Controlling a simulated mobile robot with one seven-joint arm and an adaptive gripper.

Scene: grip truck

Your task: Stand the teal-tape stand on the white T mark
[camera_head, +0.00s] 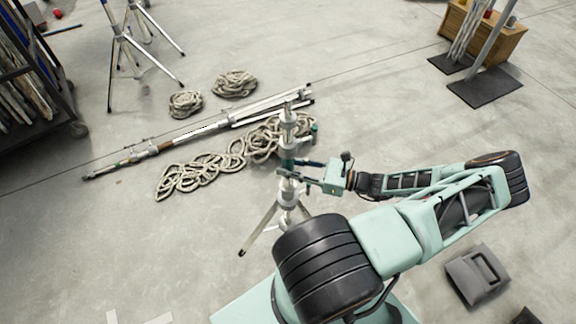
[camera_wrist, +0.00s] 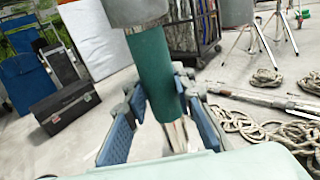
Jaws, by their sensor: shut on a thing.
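The teal-tape stand (camera_head: 289,136) is a silver pole with a teal band and splayed legs, standing close to upright in the head view. In the wrist view its teal band (camera_wrist: 154,75) fills the space between the fingers. My gripper (camera_head: 291,172) is shut on the stand's pole near the teal band; its blue finger pads show on both sides in the wrist view (camera_wrist: 163,125). One leg of the stand (camera_head: 258,230) reaches down to the left; my arm hides part of the base. White tape marks (camera_head: 140,318) show at the bottom edge of the head view, partly cut off.
Coiled rope (camera_head: 205,172) and a long silver stand lying down (camera_head: 200,132) are just behind the stand. Other tripods (camera_head: 125,40) and a rack (camera_head: 30,80) stand at left. A grey case (camera_head: 475,272) lies at right.

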